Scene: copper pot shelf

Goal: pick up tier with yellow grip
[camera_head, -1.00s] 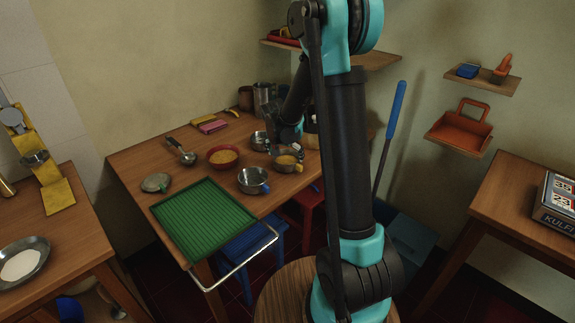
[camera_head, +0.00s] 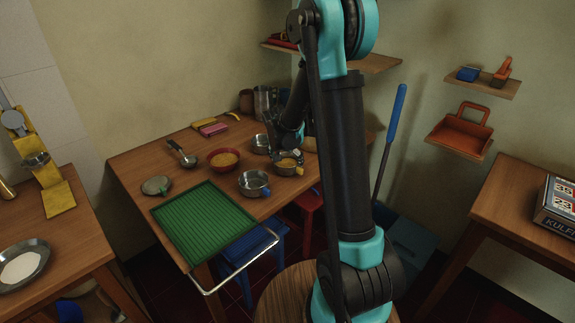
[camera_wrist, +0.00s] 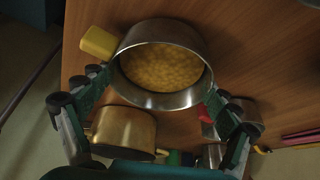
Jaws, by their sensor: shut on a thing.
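The tier with the yellow grip (camera_head: 288,168) is a round steel tin of yellow food near the right part of the wooden table (camera_head: 140,157). It appears to stand on the table. In the wrist view the tier (camera_wrist: 165,98) fills the middle, with its yellow grip (camera_wrist: 98,43) at upper left. My gripper (camera_head: 288,150) is over it in the head view. In the wrist view my gripper's fingers (camera_wrist: 158,100) are on either side of the tier's wall, shut on it. The fingertips are partly hidden by the rim.
A steel tin with a blue grip (camera_head: 254,184), a red bowl (camera_head: 222,160) and another steel tin (camera_head: 261,145) stand close by. A brass pot (camera_wrist: 122,132) is beside the tier in the wrist view. A green tray (camera_head: 203,225) lies at the front.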

